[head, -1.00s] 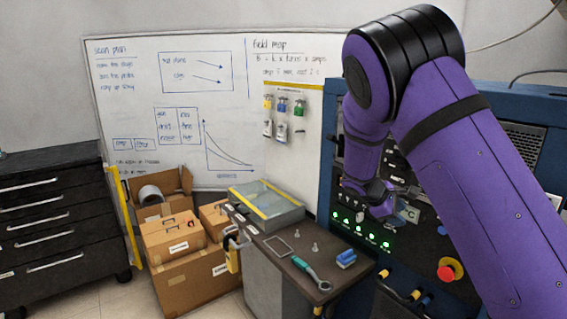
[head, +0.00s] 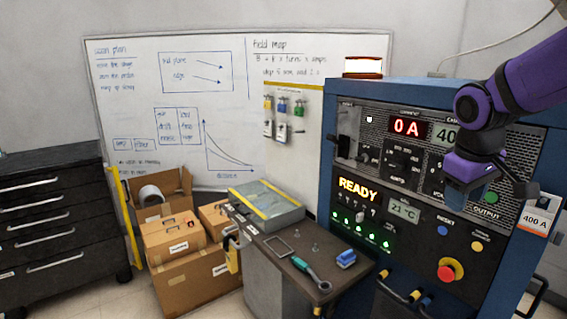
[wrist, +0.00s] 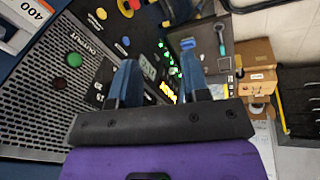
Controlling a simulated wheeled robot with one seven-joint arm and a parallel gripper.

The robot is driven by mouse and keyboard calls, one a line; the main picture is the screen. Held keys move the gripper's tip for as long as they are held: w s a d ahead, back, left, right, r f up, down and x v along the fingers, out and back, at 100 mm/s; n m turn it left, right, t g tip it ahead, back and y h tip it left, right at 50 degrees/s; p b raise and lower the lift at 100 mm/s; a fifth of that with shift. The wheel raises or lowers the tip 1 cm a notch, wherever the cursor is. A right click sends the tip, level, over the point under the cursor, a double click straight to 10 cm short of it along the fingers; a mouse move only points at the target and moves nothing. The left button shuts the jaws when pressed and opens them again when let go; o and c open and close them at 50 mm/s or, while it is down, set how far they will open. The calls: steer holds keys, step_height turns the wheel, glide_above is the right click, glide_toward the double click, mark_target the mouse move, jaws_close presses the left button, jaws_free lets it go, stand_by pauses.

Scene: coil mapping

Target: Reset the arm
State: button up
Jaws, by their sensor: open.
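My purple arm reaches in from the upper right of the head view. My gripper (head: 462,190) hangs in front of the right part of the blue power cabinet (head: 430,88), near the output area of its panel. In the wrist view my gripper (wrist: 160,85) shows two dark blue fingers spread apart with nothing between them. The cabinet panel shows beyond the fingers there, with a green and a red button. In the head view the display reads "0 A" (head: 406,128) and a lit sign reads "READY" (head: 358,190).
A red emergency button (head: 447,272) sits low on the panel. Cardboard boxes (head: 175,245) and black drawers (head: 50,220) stand farther left.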

steer(key=s+a+r+m+t+y, duration=0.1)
steer(key=s+r+m, duration=0.1)
steer(key=s, duration=0.6)
steer(key=s+a+r+m+t, duration=0.1)
steer(key=s+a+r+t, duration=0.1)
steer(key=s, duration=0.7)
steer(key=shift+s+a+r+m+y, duration=0.15)
steer(key=shift+a+m+y, duration=0.15)
steer(key=shift+m+y, duration=0.1)
steer(key=shift+c, duration=0.3)
stand_by(2.7)
